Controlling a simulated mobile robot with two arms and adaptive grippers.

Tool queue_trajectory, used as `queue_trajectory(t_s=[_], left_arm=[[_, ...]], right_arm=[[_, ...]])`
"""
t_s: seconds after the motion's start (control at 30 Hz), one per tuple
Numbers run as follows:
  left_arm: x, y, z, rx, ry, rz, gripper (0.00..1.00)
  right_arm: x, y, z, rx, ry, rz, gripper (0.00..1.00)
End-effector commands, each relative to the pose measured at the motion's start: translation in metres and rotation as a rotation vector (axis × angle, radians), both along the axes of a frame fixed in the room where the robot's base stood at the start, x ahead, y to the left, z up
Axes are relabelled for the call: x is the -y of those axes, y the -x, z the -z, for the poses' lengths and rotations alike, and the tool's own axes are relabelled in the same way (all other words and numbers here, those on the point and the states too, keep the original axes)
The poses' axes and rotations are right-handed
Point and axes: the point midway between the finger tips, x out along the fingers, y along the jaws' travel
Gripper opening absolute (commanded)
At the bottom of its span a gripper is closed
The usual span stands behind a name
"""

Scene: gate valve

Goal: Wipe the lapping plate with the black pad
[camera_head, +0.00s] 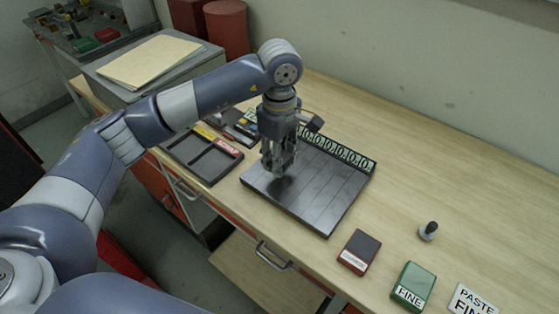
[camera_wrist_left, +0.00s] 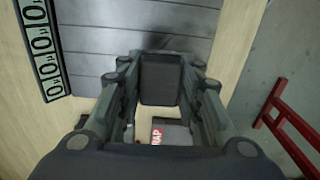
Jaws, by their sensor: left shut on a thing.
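The lapping plate (camera_head: 325,197) is a dark grey, grooved slab on the wooden bench, and part of it shows in the left wrist view (camera_wrist_left: 110,12). My left gripper (camera_head: 279,172) points down over the plate's left part. It is shut on the black pad (camera_wrist_left: 161,79), a dark block between the fingers in the left wrist view. In the head view the pad is hard to make out against the dark plate. I cannot tell whether the pad touches the plate. My right gripper is not in view.
A strip of "0" labels (camera_head: 340,154) runs along the plate's back edge. A dark compartment tray (camera_head: 207,166) lies left of it. A red block (camera_head: 359,251), a green "FINE" block (camera_head: 412,286) and a small knobbed object (camera_head: 428,231) stand right. Bench behind them is clear.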

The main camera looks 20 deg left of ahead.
Motion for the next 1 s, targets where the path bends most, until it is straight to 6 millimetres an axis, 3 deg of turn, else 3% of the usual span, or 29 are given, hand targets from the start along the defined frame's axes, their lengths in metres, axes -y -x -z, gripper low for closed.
queue_trajectory(t_s=[0.2,0.43,0.73,1.0], left_arm=[[-0.002,0.0,-0.023,0.002,0.0,-0.005,0.03],[-0.002,0.001,-0.042,0.002,0.001,-0.008,0.03],[-0.002,0.001,-0.045,0.001,0.0,-0.01,0.03],[-0.002,0.001,-0.045,0.001,0.0,-0.01,0.03]], right_arm=[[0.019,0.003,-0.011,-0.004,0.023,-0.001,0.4],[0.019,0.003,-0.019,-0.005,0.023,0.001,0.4],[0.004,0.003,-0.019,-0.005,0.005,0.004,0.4],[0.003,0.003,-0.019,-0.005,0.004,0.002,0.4]])
